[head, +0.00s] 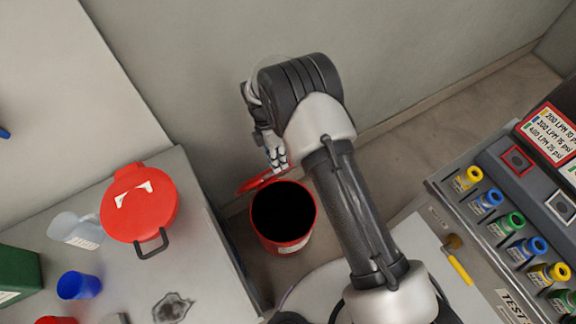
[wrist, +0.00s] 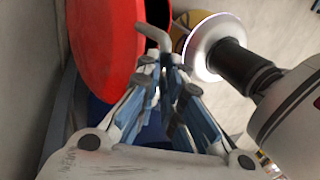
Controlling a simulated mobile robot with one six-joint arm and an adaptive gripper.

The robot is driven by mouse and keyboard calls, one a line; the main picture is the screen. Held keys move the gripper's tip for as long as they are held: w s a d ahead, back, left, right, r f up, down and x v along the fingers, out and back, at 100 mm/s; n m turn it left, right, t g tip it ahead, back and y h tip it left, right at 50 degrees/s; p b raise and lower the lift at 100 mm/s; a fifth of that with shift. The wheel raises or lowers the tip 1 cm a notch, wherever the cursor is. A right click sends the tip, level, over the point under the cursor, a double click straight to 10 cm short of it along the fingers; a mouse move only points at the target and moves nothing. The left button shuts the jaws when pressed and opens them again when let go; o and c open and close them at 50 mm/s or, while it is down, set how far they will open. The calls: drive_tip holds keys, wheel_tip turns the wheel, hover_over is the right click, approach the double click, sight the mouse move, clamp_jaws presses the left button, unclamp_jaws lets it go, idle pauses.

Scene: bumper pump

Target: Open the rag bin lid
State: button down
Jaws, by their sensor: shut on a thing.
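The red rag bin (head: 307,226) stands on the floor between the grey bench and my arm, its round mouth open and its inside black. Its red lid (head: 256,182) is tilted up at the back of the bin, towards the wall. My gripper (head: 276,163) is at the lid, above the bin's back rim. In the wrist view the lid (wrist: 100,50) stands steeply at the left. A grey bent handle (wrist: 152,35) runs from it to between the fingertips of my gripper (wrist: 167,72), which is shut on it. The fingers partly hide the handle's end.
A red lidded container (head: 140,208), a clear jug (head: 75,230) and a blue cup (head: 78,286) stand on the grey bench (head: 205,240) at left. A panel with coloured fittings (head: 514,220) is at right. The wall (head: 190,80) is close behind the bin.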

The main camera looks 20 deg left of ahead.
drive_tip(key=shift+w+a+f, duration=0.3)
drive_tip(key=shift+a+f, duration=0.2)
drive_tip(key=shift+f, duration=0.15)
drive_tip(key=c, duration=2.2)
unclamp_jaws()
drive_tip(key=o, duration=0.4)
drive_tip(key=shift+w+a+f, duration=0.1)
drive_tip(key=shift+a+f, duration=0.05)
drive_tip(key=shift+f, duration=0.05)
drive_tip(key=shift+c, duration=0.2)
drive_tip(key=shift+o, duration=0.9)
drive_tip(key=shift+r, duration=0.15)
drive_tip(key=v, duration=1.2)
drive_tip(key=shift+r, duration=0.1)
